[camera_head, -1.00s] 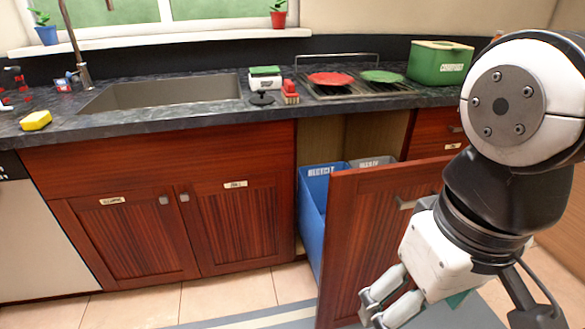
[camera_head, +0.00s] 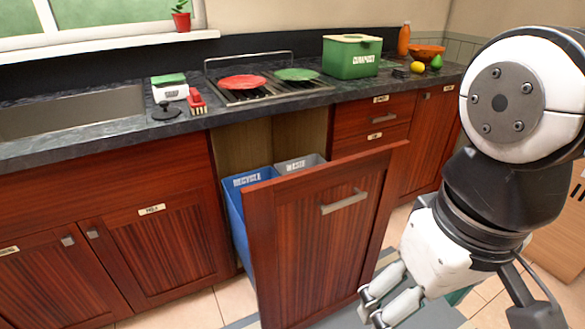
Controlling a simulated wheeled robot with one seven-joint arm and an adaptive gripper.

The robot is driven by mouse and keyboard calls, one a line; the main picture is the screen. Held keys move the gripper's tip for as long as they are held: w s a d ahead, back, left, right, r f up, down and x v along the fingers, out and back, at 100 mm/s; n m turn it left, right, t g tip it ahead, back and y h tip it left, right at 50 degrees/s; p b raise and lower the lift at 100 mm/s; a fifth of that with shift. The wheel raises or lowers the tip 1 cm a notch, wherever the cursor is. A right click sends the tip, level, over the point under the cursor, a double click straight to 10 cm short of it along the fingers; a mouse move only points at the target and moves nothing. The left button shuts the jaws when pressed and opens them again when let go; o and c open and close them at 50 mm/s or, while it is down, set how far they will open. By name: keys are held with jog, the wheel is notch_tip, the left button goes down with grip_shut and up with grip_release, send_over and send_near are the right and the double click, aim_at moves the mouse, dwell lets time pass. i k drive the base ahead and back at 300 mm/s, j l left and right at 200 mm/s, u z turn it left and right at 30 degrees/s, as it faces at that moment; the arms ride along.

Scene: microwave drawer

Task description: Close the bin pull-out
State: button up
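The bin pull-out (camera_head: 315,245) is a reddish wood front with a grey bar handle (camera_head: 344,202). It stands out from the cabinet, open. Behind the front are a blue recycle bin (camera_head: 238,215) and a grey waste bin (camera_head: 300,163). Their lower parts are hidden by the front. My gripper (camera_head: 372,308) is at the lower right, to the right of and below the handle, near the front's lower right part in the picture. Its fingers look parted with nothing seen between them. Whether it touches the front cannot be told.
The counter above holds a red plate (camera_head: 243,82), a green plate (camera_head: 297,74) and a green compost box (camera_head: 351,57). Closed drawers (camera_head: 372,115) and cabinet doors (camera_head: 427,140) stand right of the pull-out. A grey mat (camera_head: 420,316) lies on the tiled floor.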

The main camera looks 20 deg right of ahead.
aim_at(307, 233)
jog(key=z, duration=0.25)
jog(key=j+z, duration=0.2)
jog(key=j, duration=0.2)
jog(key=k+j+z, duration=0.2)
jog(key=j, duration=0.25)
jog(key=j+z, duration=0.2)
jog(key=j, duration=0.2)
